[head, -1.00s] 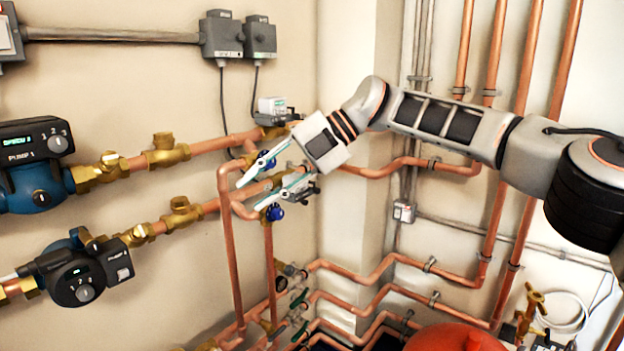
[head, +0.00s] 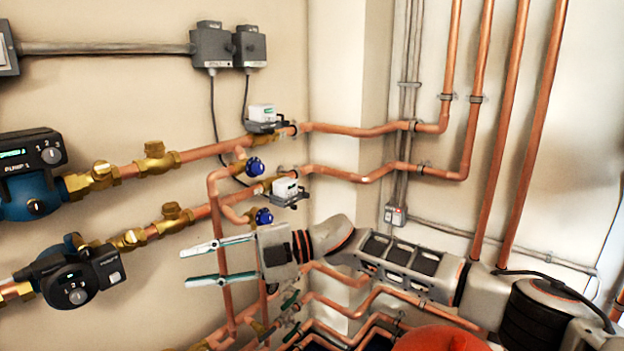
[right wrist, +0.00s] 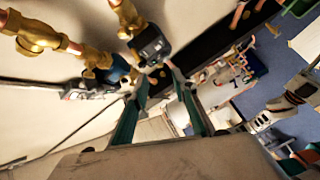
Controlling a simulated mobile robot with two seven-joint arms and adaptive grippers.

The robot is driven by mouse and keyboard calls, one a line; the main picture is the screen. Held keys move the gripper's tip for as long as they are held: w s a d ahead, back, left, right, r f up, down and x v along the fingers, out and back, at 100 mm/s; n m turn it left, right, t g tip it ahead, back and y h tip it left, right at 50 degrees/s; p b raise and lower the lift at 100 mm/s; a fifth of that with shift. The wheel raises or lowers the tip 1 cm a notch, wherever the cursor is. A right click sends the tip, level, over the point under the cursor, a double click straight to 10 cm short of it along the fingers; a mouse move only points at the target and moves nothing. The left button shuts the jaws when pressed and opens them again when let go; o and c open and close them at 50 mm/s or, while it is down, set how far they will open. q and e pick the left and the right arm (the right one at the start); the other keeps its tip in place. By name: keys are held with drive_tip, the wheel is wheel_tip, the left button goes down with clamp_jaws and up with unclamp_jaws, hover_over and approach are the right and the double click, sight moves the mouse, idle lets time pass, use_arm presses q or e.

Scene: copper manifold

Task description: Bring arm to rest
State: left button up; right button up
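My right gripper (head: 205,262) is in the head view, low and centre-left, in front of the copper pipes. Its two fingers point left and stand apart, with nothing between them. In the right wrist view its fingers (right wrist: 160,108) also show spread and empty. My right arm reaches in from the lower right of the head view. My left gripper is not in the head view.
Two pumps, an upper blue one (head: 30,175) and a lower black one (head: 80,283), sit at the left. Brass fittings, blue-handled valves (head: 256,166) and copper pipes line the wall. A red rounded thing (head: 445,338) is at the bottom. Grey boxes (head: 214,45) hang above.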

drive_tip(key=s+d+f+m+t+h+p, duration=0.3)
drive_tip(key=d+f+m+t, duration=0.75)
drive_tip(key=m, duration=0.25)
drive_tip(key=s+d+f+m+t+h+p, duration=0.2)
drive_tip(key=s+d+f+m+t+h, duration=0.2)
drive_tip(key=d+f+m+t, duration=0.65)
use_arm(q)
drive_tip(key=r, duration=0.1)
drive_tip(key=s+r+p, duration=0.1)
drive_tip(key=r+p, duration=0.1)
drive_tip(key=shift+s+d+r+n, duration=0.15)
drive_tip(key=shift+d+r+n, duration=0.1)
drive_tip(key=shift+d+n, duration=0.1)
use_arm(e)
drive_tip(key=s+d+f+m+g+h, duration=0.6)
drive_tip(key=s+d+f+h, duration=0.1)
drive_tip(key=s+d+f, duration=1)
drive_tip(key=shift+s+d+f+g, duration=0.15)
drive_tip(key=shift+s+d+g, duration=0.15)
drive_tip(key=shift+s+d, duration=0.85)
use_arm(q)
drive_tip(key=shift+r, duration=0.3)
use_arm(e)
drive_tip(key=shift+a, duration=0.15)
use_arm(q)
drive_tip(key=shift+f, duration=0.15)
